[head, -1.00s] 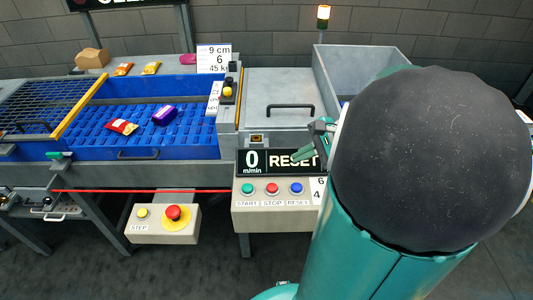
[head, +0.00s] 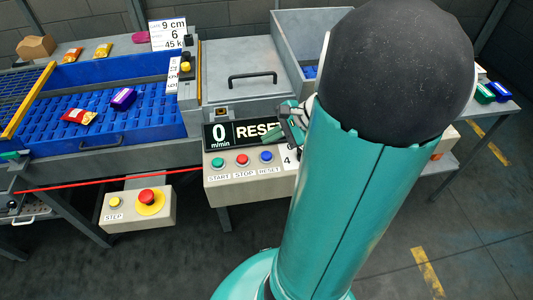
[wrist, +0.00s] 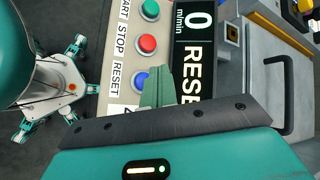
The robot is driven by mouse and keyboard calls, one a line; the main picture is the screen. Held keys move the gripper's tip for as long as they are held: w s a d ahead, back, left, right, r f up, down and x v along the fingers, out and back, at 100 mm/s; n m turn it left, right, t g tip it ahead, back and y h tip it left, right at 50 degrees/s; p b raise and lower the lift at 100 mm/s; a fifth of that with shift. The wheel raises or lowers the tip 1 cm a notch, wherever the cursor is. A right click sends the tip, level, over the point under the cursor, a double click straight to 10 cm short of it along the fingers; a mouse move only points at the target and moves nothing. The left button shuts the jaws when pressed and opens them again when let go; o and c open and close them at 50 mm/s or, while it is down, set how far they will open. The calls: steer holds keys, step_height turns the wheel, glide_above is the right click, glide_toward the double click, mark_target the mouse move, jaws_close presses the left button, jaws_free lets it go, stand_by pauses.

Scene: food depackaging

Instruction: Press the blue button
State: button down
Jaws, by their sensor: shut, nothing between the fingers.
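The blue button (head: 266,156) is on a beige panel (head: 245,187), labelled RESET, to the right of the green START button (head: 217,162) and the red STOP button (head: 242,159). My gripper (head: 289,122) is shut and empty, in front of the display's right end and up and right of the blue button. In the wrist view the shut fingertips (wrist: 158,82) overlap part of the blue button (wrist: 141,81). I cannot tell whether they touch it; in the head view they look apart.
A display (head: 243,133) reading 0 m/min and RESET sits just above the panel. A second box with a red emergency button (head: 146,197) and a yellow STEP button stands to the left. A blue conveyor (head: 100,110) holds a red packet and a purple packet.

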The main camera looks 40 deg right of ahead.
mark_target(271, 154)
steer(key=shift+f, duration=1.65)
steer(key=shift+f, duration=0.1)
stand_by(0.7)
steer(key=shift+f, duration=0.3)
steer(key=shift+f, duration=0.55)
stand_by(0.6)
steer(key=shift+r, duration=0.95)
steer(key=shift+r, duration=2.55)
